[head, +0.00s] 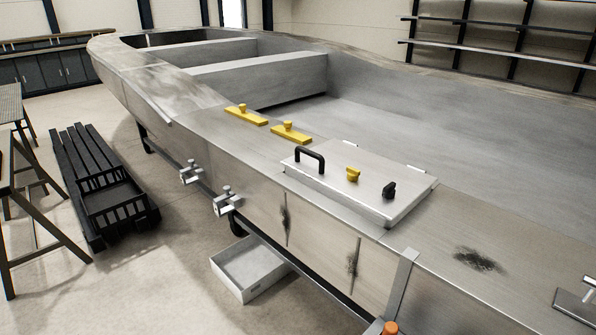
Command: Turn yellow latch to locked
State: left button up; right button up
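A small yellow latch (352,175) sits on top of a flat grey metal hatch lid (330,190) on the boat's side deck. A black latch of similar size (389,190) is to its right, and a black handle (310,158) is to its left on the same lid. The lid looks closed. I cannot tell from this view whether the yellow latch is turned to locked. Neither of my grippers is in view.
Two yellow bars with knobs (246,115) (291,132) lie on the deck beyond the lid. Metal clamps (228,203) project from the hull. A grey bin (247,267) and black crate (115,200) are on the floor. The deck around the lid is mostly clear.

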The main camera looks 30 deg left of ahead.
aim_at(353, 174)
jog(key=u, duration=0.75)
jog(key=i+j, duration=0.1)
jog(key=j, duration=0.3)
